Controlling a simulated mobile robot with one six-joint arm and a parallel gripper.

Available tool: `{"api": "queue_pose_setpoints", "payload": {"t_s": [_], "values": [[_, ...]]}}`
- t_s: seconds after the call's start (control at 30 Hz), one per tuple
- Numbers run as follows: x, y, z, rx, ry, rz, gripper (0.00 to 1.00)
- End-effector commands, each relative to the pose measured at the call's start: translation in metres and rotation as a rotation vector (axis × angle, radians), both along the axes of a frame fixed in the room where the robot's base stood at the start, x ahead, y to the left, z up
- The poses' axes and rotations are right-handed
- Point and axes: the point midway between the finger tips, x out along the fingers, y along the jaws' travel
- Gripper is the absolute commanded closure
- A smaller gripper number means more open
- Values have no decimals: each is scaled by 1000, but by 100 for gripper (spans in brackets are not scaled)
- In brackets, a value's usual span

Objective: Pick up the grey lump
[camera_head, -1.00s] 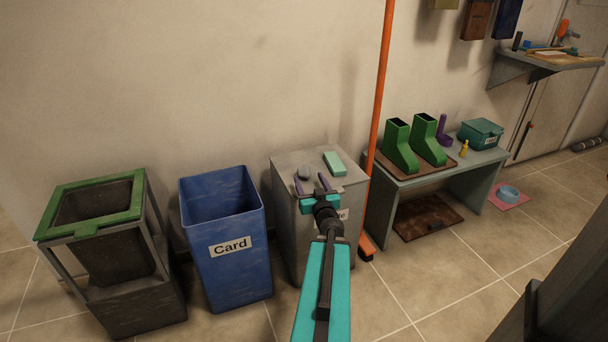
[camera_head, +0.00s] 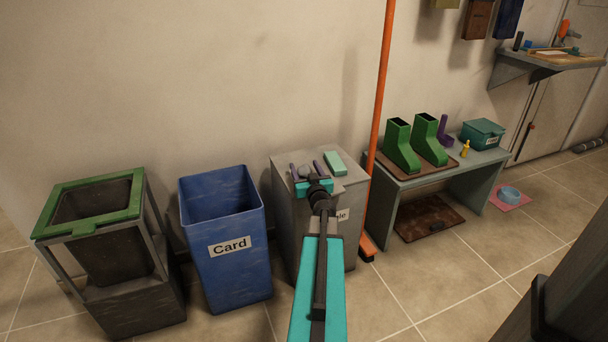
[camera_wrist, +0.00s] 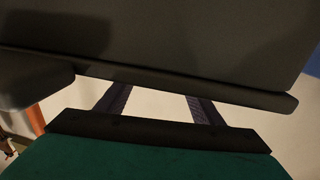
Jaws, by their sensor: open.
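The grey lump (camera_head: 305,171) is a small rounded piece on top of the grey bin (camera_head: 285,165) in the head view. My gripper (camera_head: 306,172) is over the bin top with its two purple fingers spread. The lump shows between or just beyond the fingertips; I cannot tell whether they touch it. In the wrist view the two fingers of my gripper (camera_wrist: 157,100) stand apart. I cannot make out the lump there; large dark surfaces fill much of that view.
A pale green block (camera_head: 335,163) lies on the bin top, right of the gripper. An orange pole (camera_head: 380,100) stands close on the right. The blue card bin (camera_head: 230,275) is on the left. A bench (camera_head: 480,163) with green boots (camera_head: 402,148) is further right.

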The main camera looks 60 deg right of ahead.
Motion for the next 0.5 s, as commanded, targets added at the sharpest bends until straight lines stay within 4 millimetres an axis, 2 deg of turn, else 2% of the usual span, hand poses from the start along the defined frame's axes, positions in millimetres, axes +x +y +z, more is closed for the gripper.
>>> {"api": "queue_pose_setpoints", "payload": {"t_s": [0.33, 0.5], "values": [[1, -1, 0, 0, 0, -1, 39], [8, -8, -3, -1, 1, 0, 39]]}}
